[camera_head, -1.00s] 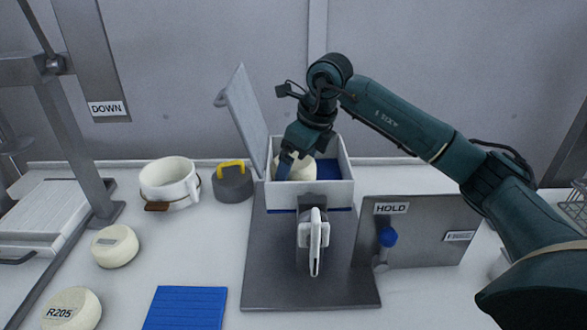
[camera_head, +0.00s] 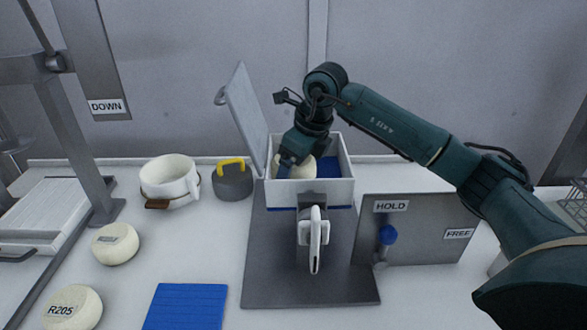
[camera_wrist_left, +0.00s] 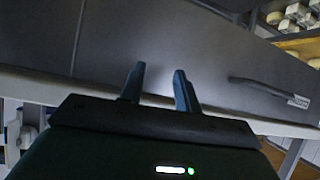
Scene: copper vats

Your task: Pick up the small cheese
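A pale round cheese (camera_head: 307,166) sits in the open white box (camera_head: 312,188), partly hidden by my right gripper (camera_head: 291,167). The right gripper reaches down into the box at the cheese's left side. Its fingertips are largely hidden, so I cannot tell whether it grips the cheese. Two more pale cheeses are on the table at left: one (camera_head: 115,244) with a small label, and a nearer one (camera_head: 72,308) marked R205. My left gripper (camera_wrist_left: 160,88) shows only in the left wrist view, with its two fingers apart and nothing between them.
The box's lid (camera_head: 247,115) stands raised on its left. Left of it are a grey weight with a yellow handle (camera_head: 232,181) and a white pot (camera_head: 169,181). A blue mat (camera_head: 186,307) lies in front. A HOLD/FREE panel (camera_head: 415,230) stands right of the box.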

